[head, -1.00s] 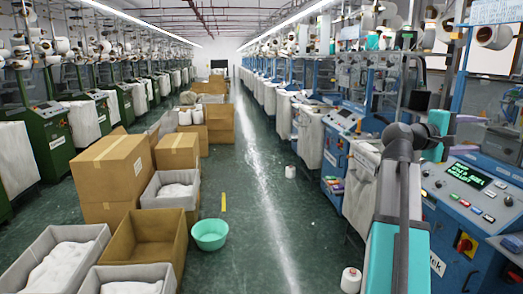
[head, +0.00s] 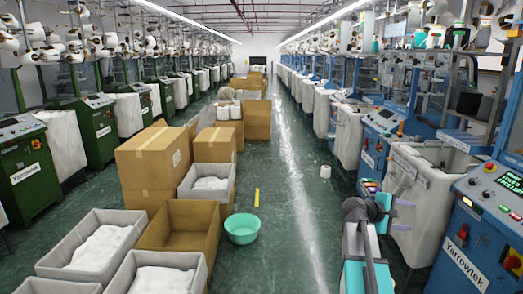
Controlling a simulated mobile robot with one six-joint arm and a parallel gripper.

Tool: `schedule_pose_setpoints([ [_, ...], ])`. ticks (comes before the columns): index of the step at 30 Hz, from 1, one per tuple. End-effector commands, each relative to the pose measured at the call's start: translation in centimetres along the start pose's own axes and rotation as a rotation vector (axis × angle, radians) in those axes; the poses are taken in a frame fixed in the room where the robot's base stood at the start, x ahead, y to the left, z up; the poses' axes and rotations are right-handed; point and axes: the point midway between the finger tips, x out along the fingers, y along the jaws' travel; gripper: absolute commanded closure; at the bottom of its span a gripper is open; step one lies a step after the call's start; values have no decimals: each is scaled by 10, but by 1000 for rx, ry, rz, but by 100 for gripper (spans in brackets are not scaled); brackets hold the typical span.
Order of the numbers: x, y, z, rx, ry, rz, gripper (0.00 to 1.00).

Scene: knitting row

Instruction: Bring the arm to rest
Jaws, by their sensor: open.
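My gripper (head: 408,214) shows in the head view at the lower right, at the end of my grey and teal arm. Its two greyish-purple fingers point right and stand apart, with nothing seen between them. The arm is low and folded, over the right side of the aisle, in front of a white fabric bin (head: 428,190) at the blue machines. I cannot tell how far the fingers are from the bin.
A blue knitting machine (head: 480,235) with a control panel stands at the right. Cardboard boxes (head: 150,165), grey crates (head: 207,182) and a turquoise tub (head: 242,228) line the left. A white cone (head: 325,171) stands on the floor. The middle aisle is clear.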

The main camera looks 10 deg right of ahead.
Motion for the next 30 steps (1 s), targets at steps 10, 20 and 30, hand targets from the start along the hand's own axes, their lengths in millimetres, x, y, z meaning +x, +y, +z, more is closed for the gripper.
schedule_pose_setpoints([
  [10,-26,-130,-77,-94,104,-136,45],
  [20,-61,-257,-122,-166,175,-279,45],
  [30,-104,-390,-137,-227,215,-443,45],
])
